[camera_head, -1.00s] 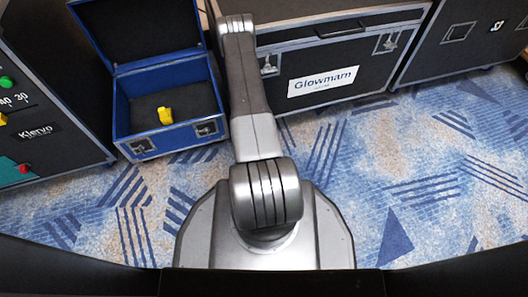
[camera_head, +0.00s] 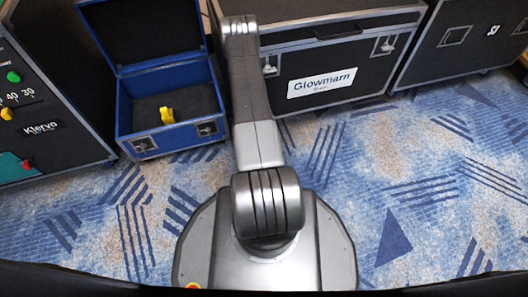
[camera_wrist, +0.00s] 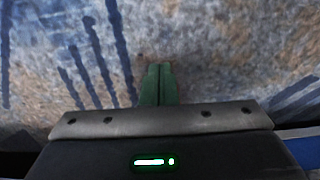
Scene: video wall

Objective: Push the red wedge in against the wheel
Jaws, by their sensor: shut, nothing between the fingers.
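Patterned carpet (camera_wrist: 215,50) lies beyond the fingertips.
A blue open case (camera_head: 180,138) holds a yellow object (camera_head: 167,116). A black Glowmarn case (camera_head: 375,65) stands right of my arm, with another dark case (camera_head: 455,60) farther right. A Klervo panel (camera_head: 65,150) with coloured buttons is at left. Front carpet (camera_head: 370,150) is clear.

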